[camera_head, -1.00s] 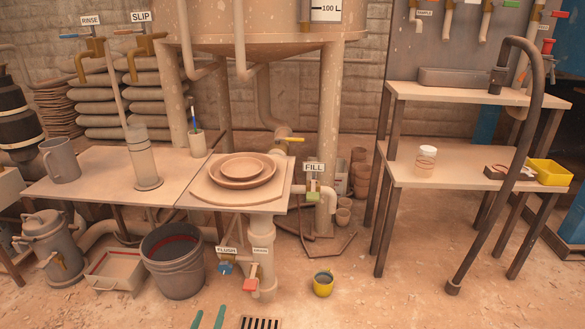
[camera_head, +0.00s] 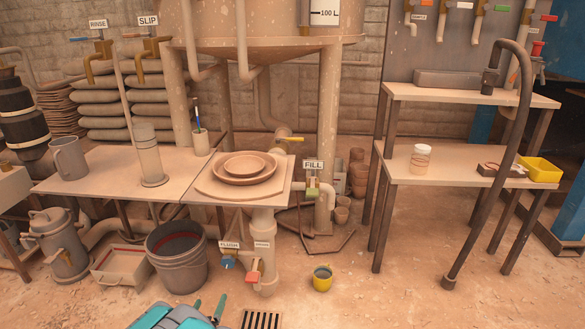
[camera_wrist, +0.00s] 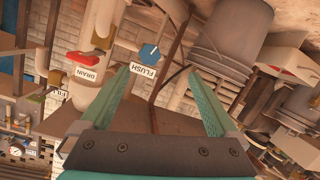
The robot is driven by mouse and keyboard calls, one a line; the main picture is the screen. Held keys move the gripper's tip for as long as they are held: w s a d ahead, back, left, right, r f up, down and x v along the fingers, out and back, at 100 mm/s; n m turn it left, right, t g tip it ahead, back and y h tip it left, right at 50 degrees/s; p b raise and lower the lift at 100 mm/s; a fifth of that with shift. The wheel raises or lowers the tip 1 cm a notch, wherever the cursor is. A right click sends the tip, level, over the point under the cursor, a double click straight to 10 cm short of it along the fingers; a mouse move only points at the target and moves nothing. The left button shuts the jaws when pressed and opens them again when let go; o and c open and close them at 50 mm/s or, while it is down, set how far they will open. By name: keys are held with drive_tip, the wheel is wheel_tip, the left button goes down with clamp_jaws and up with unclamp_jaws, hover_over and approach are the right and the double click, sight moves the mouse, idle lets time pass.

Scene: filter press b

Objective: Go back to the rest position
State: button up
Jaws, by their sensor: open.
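My gripper (camera_head: 208,308) shows at the bottom of the head view, low over the floor in front of the table, with its teal fingers pointing away from me. In the wrist view my gripper (camera_wrist: 165,95) has its two green fingers spread apart, with nothing between them. The blue FLUSH valve (camera_wrist: 150,52) and the red DRAIN valve (camera_wrist: 82,60) appear beyond the fingertips, apart from them. In the head view the FLUSH valve (camera_head: 228,262) and the red-handled valve (camera_head: 253,277) sit on the pipework below the table.
A grey bucket (camera_head: 178,262) stands left of the valves. A table (camera_head: 110,165) and a shelf rack (camera_head: 440,168) stand behind. Open floor lies at right front.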

drive_tip(key=w+d+r+m+g+y, duration=0.1)
drive_tip(key=d+r+g+y, duration=0.15)
drive_tip(key=r, duration=0.35)
drive_tip(key=w+d+r+g+y, duration=0.1)
drive_tip(key=d+r+g, duration=0.15)
drive_tip(key=r, duration=0.35)
drive_tip(key=s+d+r+g+p, duration=0.2)
drive_tip(key=s+d+r+g, duration=0.2)
drive_tip(key=s+d+r, duration=0.35)
drive_tip(key=s+d+r+g+h, duration=0.1)
drive_tip(key=s+d+r+g, duration=0.1)
drive_tip(key=s+d, duration=0.7)
drive_tip(key=s+d+r+m+g+h, duration=0.1)
drive_tip(key=s+d+r+g, duration=0.2)
drive_tip(key=s+d, duration=0.6)
drive_tip(key=s+d+r+m+g+h, duration=0.1)
drive_tip(key=s+d+r+g, duration=0.2)
drive_tip(key=s+d, duration=0.6)
drive_tip(key=s+r, duration=0.2)
drive_tip(key=s, duration=0.5)
drive_tip(key=shift+s+d+r+p, duration=0.25)
drive_tip(key=shift+d+r+p, duration=0.1)
drive_tip(key=shift+d+r, duration=0.05)
